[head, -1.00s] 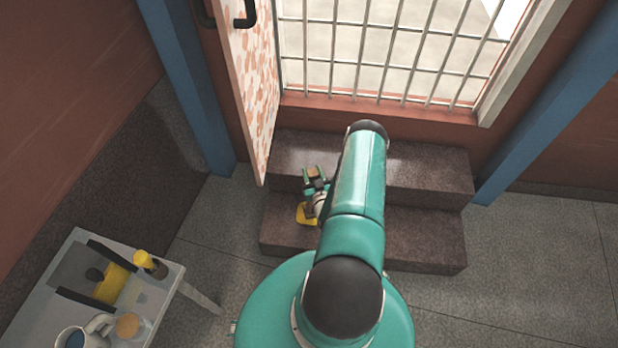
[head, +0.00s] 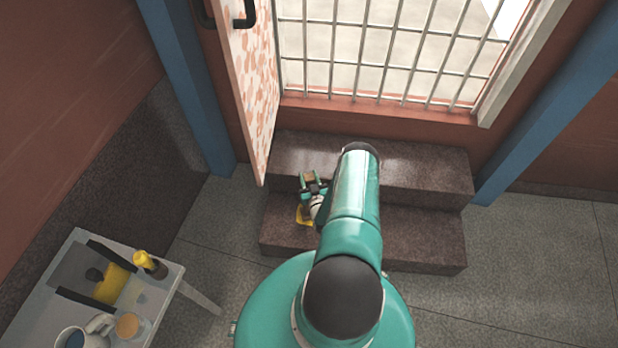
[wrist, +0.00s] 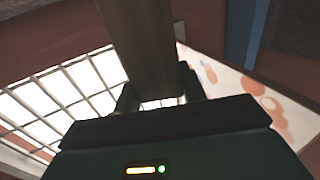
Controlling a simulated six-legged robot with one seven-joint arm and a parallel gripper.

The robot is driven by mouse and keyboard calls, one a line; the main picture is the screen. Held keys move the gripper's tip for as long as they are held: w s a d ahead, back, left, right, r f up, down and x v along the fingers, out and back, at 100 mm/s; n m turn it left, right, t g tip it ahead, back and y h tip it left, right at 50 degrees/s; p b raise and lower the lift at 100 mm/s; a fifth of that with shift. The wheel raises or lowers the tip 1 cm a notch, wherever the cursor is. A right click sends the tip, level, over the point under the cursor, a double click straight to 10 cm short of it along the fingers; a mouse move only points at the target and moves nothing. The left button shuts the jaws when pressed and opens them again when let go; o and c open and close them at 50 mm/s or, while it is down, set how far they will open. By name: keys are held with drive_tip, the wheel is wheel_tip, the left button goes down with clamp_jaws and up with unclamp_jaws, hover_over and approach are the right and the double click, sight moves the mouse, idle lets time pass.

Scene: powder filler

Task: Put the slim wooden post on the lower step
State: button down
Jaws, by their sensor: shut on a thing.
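My gripper (head: 312,185) is shut on the slim wooden post (wrist: 147,50). In the wrist view the post runs from between the fingers up to the top edge. In the head view only a small tan end of the post (head: 309,175) shows between the fingers. The gripper is over the left part of the dark stone steps. The lower step (head: 425,238) lies in front of and below the upper step (head: 420,175). The post's far end is hidden, so I cannot tell whether it touches a step.
A yellow thing (head: 304,214) shows by the lower step's left part, partly hidden by my arm. A patterned door (head: 250,85) stands open at the left of the barred opening (head: 380,50). A grey table (head: 165,290) with a mug (head: 78,338) stands at lower left. The steps' right side is clear.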

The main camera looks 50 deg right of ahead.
drive_tip(key=c, duration=0.8)
unclamp_jaws()
drive_tip(key=shift+c, duration=0.2)
drive_tip(key=shift+r, duration=0.15)
drive_tip(key=v, duration=1.2)
